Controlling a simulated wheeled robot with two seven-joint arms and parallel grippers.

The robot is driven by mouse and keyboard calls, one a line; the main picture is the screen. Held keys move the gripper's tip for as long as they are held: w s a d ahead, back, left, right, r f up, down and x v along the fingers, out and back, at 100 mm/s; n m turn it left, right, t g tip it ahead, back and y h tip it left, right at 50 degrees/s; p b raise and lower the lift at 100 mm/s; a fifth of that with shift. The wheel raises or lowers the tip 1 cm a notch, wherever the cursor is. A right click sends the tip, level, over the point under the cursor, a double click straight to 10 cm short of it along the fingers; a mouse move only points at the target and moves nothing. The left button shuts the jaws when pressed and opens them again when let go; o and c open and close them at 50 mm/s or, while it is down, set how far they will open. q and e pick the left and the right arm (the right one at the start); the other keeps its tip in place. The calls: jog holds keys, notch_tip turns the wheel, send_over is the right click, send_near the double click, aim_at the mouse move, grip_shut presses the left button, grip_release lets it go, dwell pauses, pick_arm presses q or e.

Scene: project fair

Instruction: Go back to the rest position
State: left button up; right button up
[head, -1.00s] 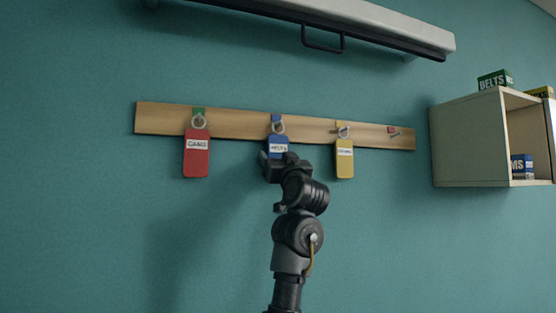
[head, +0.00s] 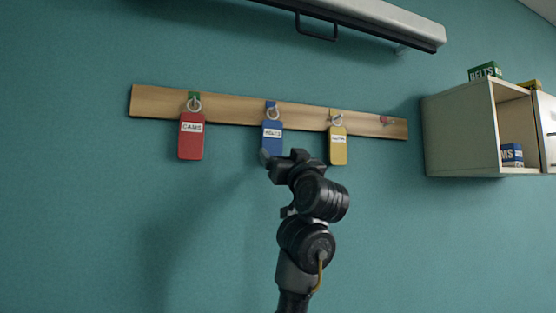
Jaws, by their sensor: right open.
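My right gripper (head: 270,160) is in the middle of the head view, at the lower edge of the blue tag (head: 272,140). It is open and appears empty; its fingers are small and partly hidden by the wrist. The blue tag hangs by a ring from a hook on the wooden rail (head: 233,110). The rightmost hook, by a red mark (head: 384,120), carries no tag. My left gripper is not in view.
A pale open wall cabinet (head: 459,138) is at the right, with a green BELTS box (head: 484,72) on top and a blue box (head: 512,155) inside. A white housing with a black handle (head: 316,27) runs along the top. The wall below the rail is clear.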

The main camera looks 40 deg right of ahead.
jog(key=shift+s+a+f, duration=0.2)
jog(key=shift+s+f, duration=0.1)
jog(key=shift+s, duration=0.2)
